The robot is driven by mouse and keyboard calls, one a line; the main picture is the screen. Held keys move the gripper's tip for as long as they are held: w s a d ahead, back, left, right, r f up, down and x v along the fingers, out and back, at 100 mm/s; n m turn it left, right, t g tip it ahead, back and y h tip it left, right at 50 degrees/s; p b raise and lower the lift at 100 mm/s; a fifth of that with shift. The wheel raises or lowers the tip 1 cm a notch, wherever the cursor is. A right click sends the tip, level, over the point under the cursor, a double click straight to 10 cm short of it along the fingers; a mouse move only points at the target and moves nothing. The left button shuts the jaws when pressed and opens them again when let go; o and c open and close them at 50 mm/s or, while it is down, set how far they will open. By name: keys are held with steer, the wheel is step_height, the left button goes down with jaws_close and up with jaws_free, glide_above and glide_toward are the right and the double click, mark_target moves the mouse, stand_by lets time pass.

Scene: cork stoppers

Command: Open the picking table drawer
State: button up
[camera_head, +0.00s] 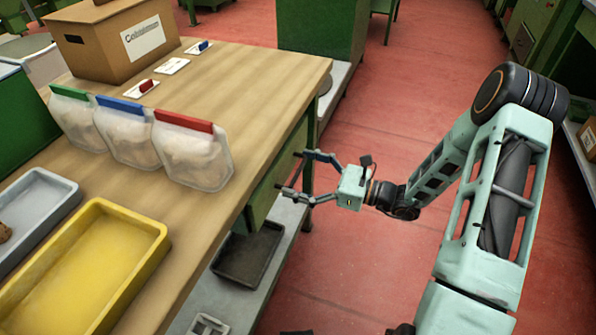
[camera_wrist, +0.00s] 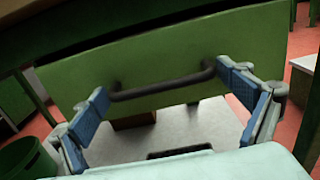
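The picking table (camera_head: 255,85) has a wooden top and a green drawer front (camera_head: 268,188) on its right side. In the wrist view the drawer front (camera_wrist: 150,60) fills the upper middle and bears a dark bar handle (camera_wrist: 162,87). The drawer looks shut in the head view, though the table edge partly hides it. My gripper (camera_head: 290,171) is open, its two fingers pointing at the drawer front. In the wrist view my gripper (camera_wrist: 164,82) has its fingertips near the two ends of the handle. I cannot tell whether they touch it. Nothing is held.
Clear bags with green, blue and red clips (camera_head: 192,152), a yellow tray (camera_head: 85,265), a grey tray (camera_head: 35,210) and a cardboard box (camera_head: 115,40) stand on the table. A dark tray (camera_head: 247,252) lies on the lower shelf. Red floor (camera_head: 400,110) is free around my arm.

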steer(key=c, duration=0.9)
steer(key=p+v, duration=0.1)
steer(key=v, duration=2.2)
steer(key=shift+w+r+p, duration=0.1)
steer(key=shift+p, duration=0.2)
steer(key=o, duration=1.4)
steer(key=v, duration=1.2)
